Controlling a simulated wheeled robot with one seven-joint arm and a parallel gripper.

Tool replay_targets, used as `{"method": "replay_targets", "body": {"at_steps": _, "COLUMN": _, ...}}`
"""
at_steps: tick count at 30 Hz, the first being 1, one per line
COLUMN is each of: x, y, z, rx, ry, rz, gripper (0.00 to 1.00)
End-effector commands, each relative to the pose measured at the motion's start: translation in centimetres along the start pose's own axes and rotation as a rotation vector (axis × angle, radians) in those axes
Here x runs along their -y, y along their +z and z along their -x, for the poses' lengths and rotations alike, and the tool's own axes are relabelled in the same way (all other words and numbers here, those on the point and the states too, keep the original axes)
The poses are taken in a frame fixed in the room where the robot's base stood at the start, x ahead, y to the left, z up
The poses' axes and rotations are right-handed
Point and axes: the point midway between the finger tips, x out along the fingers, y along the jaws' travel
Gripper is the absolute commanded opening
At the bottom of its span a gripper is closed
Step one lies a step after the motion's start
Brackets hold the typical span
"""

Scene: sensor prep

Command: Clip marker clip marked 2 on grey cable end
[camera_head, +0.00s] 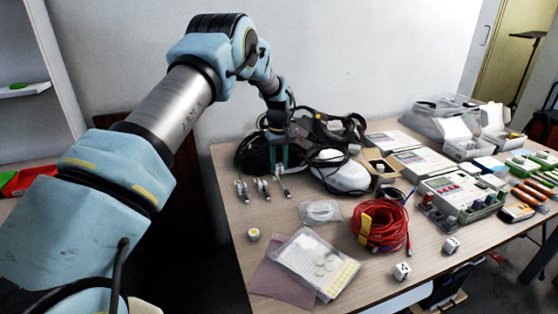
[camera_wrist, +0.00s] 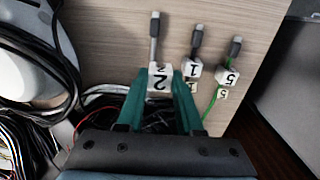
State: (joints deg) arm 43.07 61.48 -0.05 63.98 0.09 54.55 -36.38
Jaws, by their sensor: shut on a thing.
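In the wrist view my gripper (camera_wrist: 159,88) is shut on a white marker clip marked 2 (camera_wrist: 160,78), held between its green fingertips. A grey cable end (camera_wrist: 154,28) with a dark grey tip points away just beyond the clip, in line with it. The clip appears to meet this cable, but I cannot tell whether it is closed around it. In the head view my gripper (camera_head: 277,160) is low at the table's back left, above the cable ends (camera_head: 262,187); the clip is not distinguishable there.
To the right in the wrist view, other cable ends carry white clips marked 1 (camera_wrist: 193,71) and 5 (camera_wrist: 227,76). Black cables (camera_wrist: 45,50) crowd the left. In the head view, a red cable coil (camera_head: 381,224) and white cubes (camera_head: 401,271) lie on the table (camera_head: 228,165).

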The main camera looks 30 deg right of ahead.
Motion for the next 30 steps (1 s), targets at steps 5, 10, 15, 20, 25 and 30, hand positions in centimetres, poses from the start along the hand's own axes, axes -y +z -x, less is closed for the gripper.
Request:
{"method": "replay_targets", "body": {"at_steps": 5, "x": -1.4, "y": 0.4, "z": 0.2, "rx": 0.0, "ry": 0.001, "rz": -0.004, "gripper": 0.0}}
{"method": "replay_targets", "body": {"at_steps": 10, "x": -1.3, "y": 0.4, "z": -0.6, "rx": 0.001, "ry": 0.0, "rz": -0.003, "gripper": 0.0}}
{"method": "replay_targets", "body": {"at_steps": 15, "x": -1.3, "y": 0.4, "z": -2.0, "rx": 0.001, "ry": 0.0, "rz": -0.004, "gripper": 0.0}}
{"method": "replay_targets", "body": {"at_steps": 20, "x": -1.3, "y": 0.4, "z": -3.4, "rx": 0.001, "ry": 0.0, "rz": -0.004, "gripper": 0.0}}
{"method": "replay_targets", "body": {"at_steps": 25, "x": -1.3, "y": 0.4, "z": -4.3, "rx": -0.001, "ry": 0.001, "rz": -0.004, "gripper": 0.0}}
{"method": "replay_targets", "body": {"at_steps": 30, "x": -1.3, "y": 0.4, "z": -4.5, "rx": -0.001, "ry": 0.001, "rz": -0.004, "gripper": 0.0}}
